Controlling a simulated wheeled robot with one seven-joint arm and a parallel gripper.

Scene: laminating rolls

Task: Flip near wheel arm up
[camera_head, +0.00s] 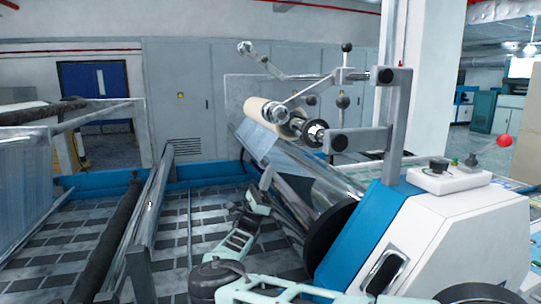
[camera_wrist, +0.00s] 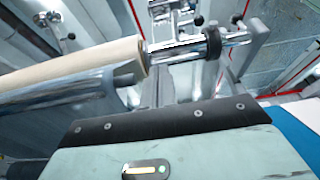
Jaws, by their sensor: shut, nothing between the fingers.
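The near wheel arm (camera_head: 305,94) is a metal bar sloping down and left from the crossbar to a round grey end (camera_head: 280,112) beside the cream roll (camera_head: 262,110). I cannot tell whether it touches the roll. A second, farther arm (camera_head: 290,74) points up and left. My gripper (camera_wrist: 165,122) shows in the wrist view as a pale green body with a black front edge. Its fingertips are hidden. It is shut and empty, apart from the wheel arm. The roll (camera_wrist: 75,78) and its shaft (camera_wrist: 190,48) lie beyond it.
A grey upright post (camera_head: 397,115) carries the crossbar. The blue and white machine housing (camera_head: 435,230) stands at the right. A sloped film web (camera_head: 315,180) runs below the roll. A metal rail (camera_head: 150,205) stands at left.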

